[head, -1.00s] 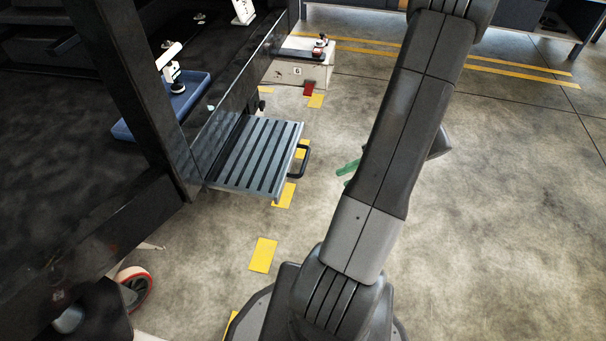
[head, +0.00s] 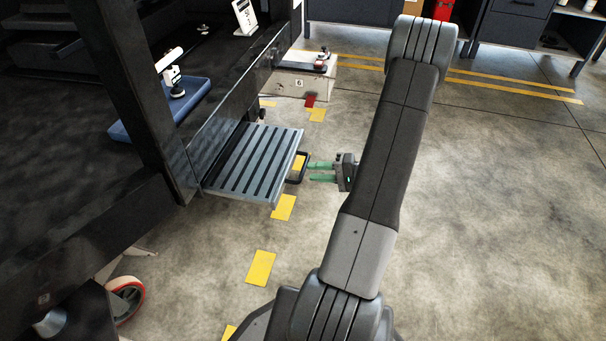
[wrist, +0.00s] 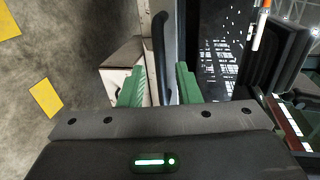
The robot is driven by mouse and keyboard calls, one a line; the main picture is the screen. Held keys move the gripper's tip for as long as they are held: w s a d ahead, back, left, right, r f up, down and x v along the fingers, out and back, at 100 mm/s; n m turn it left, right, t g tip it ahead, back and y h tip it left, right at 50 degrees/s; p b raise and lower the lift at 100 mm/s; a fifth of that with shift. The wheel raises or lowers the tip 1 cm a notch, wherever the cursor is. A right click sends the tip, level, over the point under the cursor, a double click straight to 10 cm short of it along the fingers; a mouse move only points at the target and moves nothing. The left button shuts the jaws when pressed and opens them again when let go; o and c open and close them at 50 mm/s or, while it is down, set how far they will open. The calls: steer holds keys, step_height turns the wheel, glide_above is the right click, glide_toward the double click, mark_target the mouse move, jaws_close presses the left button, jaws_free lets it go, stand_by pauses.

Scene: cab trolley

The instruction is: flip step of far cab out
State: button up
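A grey slatted step (head: 250,160) juts out about level from the dark side of the cab (head: 215,125) in the head view. A black bar handle (head: 298,170) is on its outer edge. My gripper (head: 309,172) has green fingers and is just right of the handle, pointing left at it. In the wrist view the black handle (wrist: 160,45) runs down into the gap between the two green fingers of my gripper (wrist: 162,88). The fingers stand apart, one on each side of its lower end. I cannot tell whether either finger touches it.
A blue tray (head: 190,98) lies inside the cab. A pale box (head: 302,84) with a knob on top stands beyond the step. Cabinets (head: 350,12) line the back. A red-rimmed wheel (head: 126,298) is at lower left. The floor at right is clear.

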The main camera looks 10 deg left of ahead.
mark_target(303, 170)
steer(key=shift+b+x, duration=0.35)
steer(key=shift+x, duration=2)
jaws_close()
